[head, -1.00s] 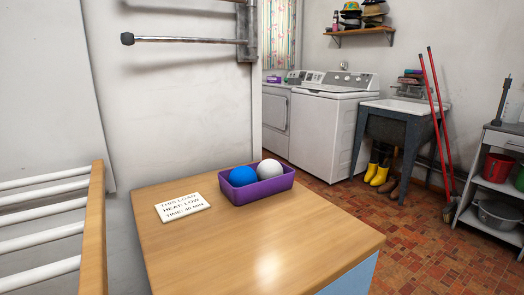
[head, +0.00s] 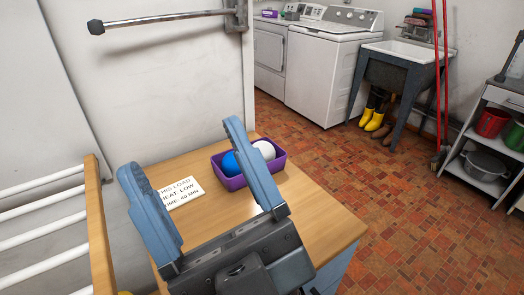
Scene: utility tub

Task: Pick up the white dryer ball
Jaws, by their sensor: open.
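The white dryer ball (head: 265,150) lies in a small purple tub (head: 233,182) on the wooden counter. A blue ball (head: 230,164) lies beside it on the left, in the same tub. My gripper (head: 183,145) is in the lower middle of the head view, with its two blue fingers spread wide and nothing between them. Its right finger crosses in front of the tub and hides part of both balls. The gripper appears nearer the camera than the tub, and it does not hold either ball.
A printed card (head: 181,192) lies on the counter (head: 318,215) left of the tub. A white rack with a wooden post (head: 99,230) stands at the left. A metal wall bar (head: 160,20) juts out above. The counter right of the tub is clear.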

